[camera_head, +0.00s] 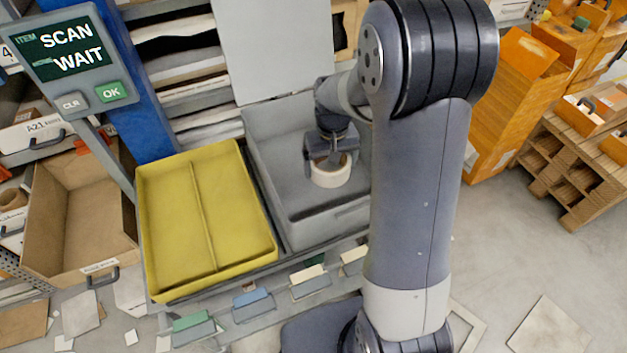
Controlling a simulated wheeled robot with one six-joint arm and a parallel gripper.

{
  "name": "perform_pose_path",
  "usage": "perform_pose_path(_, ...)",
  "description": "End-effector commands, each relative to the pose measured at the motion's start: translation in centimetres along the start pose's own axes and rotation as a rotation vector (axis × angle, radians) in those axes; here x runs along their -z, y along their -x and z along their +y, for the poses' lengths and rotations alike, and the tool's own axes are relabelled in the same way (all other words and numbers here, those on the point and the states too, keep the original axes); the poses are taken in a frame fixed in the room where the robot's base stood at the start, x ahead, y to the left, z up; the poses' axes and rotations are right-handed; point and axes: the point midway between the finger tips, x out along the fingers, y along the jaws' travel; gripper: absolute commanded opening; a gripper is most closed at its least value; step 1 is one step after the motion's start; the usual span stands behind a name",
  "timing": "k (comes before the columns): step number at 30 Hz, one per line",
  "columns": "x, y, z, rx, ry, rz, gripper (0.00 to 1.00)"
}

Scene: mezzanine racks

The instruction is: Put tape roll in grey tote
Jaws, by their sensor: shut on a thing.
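The tape roll (331,176) is a pale cream ring held by my gripper (328,160). My gripper points down and is shut on the roll. The roll shows over the inside of the grey tote (283,192); I cannot tell whether it touches the tote's floor. The grey tote stands to the right of the yellow tote, and its right part is hidden behind my arm. No other thing shows inside the visible part of the grey tote.
The empty yellow tote (200,222) with a divider stands left of the grey tote. A screen (72,58) reading "SCAN WAIT" is at the upper left. A grey panel (272,50) rises behind the grey tote. Cardboard bins and orange boxes (512,95) stand at the sides.

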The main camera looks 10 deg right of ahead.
Motion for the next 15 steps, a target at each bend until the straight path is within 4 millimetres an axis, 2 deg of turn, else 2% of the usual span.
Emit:
perform_pose_path(1, -0.2, -1.5, 0.1, -0.001, 0.024, 0.009, 0.66)
perform_pose_path(8, -1.7, -0.9, 0.2, -0.001, 0.114, 0.001, 0.66)
perform_pose_path(11, -2.0, -2.1, 0.2, 0.000, 0.124, -0.003, 0.66)
perform_pose_path(15, -2.0, -4.6, 0.2, 0.000, 0.124, -0.005, 0.66)
